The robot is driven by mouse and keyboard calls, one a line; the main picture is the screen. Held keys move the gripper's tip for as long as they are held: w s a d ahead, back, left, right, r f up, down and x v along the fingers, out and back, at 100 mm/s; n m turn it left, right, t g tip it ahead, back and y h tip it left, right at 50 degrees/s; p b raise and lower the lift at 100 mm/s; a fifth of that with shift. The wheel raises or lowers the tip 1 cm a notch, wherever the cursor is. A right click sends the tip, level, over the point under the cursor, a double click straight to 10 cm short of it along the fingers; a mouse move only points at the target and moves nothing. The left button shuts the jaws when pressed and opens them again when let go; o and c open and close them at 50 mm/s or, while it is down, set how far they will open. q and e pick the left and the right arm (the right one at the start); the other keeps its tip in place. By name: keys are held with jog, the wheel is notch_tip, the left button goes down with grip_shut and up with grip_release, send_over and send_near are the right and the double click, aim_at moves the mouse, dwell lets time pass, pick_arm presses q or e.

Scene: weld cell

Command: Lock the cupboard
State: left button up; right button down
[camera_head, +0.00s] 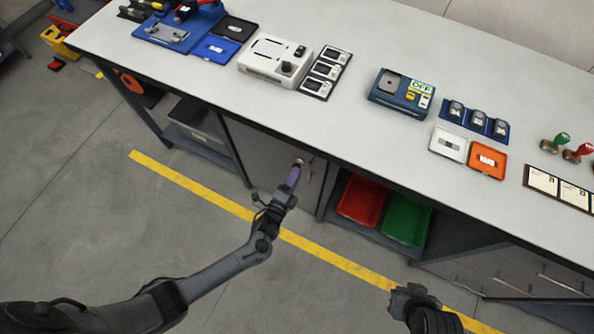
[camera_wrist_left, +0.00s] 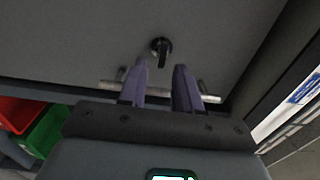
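The cupboard is a grey door under the workbench, seen in the head view (camera_head: 258,148) and filling the top of the left wrist view (camera_wrist_left: 75,35). A dark key or knob (camera_wrist_left: 161,46) sits in a round lock on the door, its grip hanging down. A pale bar handle (camera_wrist_left: 208,97) runs across the door behind my fingers. My left gripper (camera_head: 297,168) is at the door; in the left wrist view its purple fingers (camera_wrist_left: 161,68) are apart, with the key just beyond the tips and nothing seen between them. My right gripper (camera_head: 405,295) is low in the head view, its fingers unclear.
The white workbench top (camera_head: 340,125) overhangs the door and carries several devices. Right of the door, a shelf holds a red bin (camera_head: 362,200) and a green bin (camera_head: 406,221). A grey bin (camera_head: 198,122) stands left. A yellow line (camera_head: 190,183) crosses open floor.

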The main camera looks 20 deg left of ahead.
pick_arm(q)
jog(key=s+p, duration=0.1)
jog(key=s, duration=0.7)
jog(key=shift+s+a, duration=0.3)
jog(key=shift+a, duration=0.15)
